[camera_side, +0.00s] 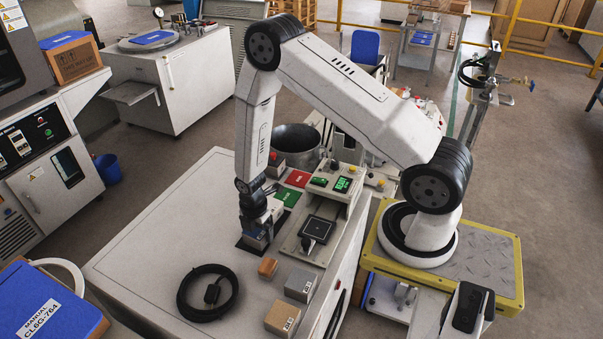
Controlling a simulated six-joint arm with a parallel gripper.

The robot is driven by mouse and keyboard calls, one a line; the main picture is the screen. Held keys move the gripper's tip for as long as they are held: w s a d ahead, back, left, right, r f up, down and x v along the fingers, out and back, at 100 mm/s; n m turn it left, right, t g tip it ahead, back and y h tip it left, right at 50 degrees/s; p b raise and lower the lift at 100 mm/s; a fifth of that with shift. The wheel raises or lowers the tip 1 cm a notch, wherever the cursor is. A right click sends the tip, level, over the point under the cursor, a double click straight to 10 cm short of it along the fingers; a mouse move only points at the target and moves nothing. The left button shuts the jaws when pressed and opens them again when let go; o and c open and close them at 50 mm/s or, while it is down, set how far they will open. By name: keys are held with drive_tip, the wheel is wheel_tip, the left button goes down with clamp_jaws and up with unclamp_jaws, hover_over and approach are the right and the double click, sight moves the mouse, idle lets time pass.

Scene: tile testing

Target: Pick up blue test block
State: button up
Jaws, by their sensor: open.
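My gripper (257,232) points down at the table top near the middle of the view. Its jaws are open. A small blue block (263,239) with pale marks sits at the fingertips, over a dark square patch (246,246) on the table. The jaws partly hide the block, and I cannot tell whether they touch it. The block appears to rest low on the table.
A testing device with a dark square plate (319,229) stands just right of the gripper. Green (288,196) and red (298,178) pads lie behind. An orange block (267,268), grey block (300,284), tan block (282,317) and coiled black cable (184,299) lie in front. The table's left side is clear.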

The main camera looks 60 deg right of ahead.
clamp_jaws()
drive_tip(key=shift+r, duration=0.25)
drive_tip(key=shift+r, duration=0.9)
drive_tip(key=s+a+r, duration=0.1)
drive_tip(key=s+r, duration=0.9)
drive_tip(key=s, duration=0.4)
drive_tip(key=shift+a+r, duration=0.25)
drive_tip(key=shift+r, duration=0.1)
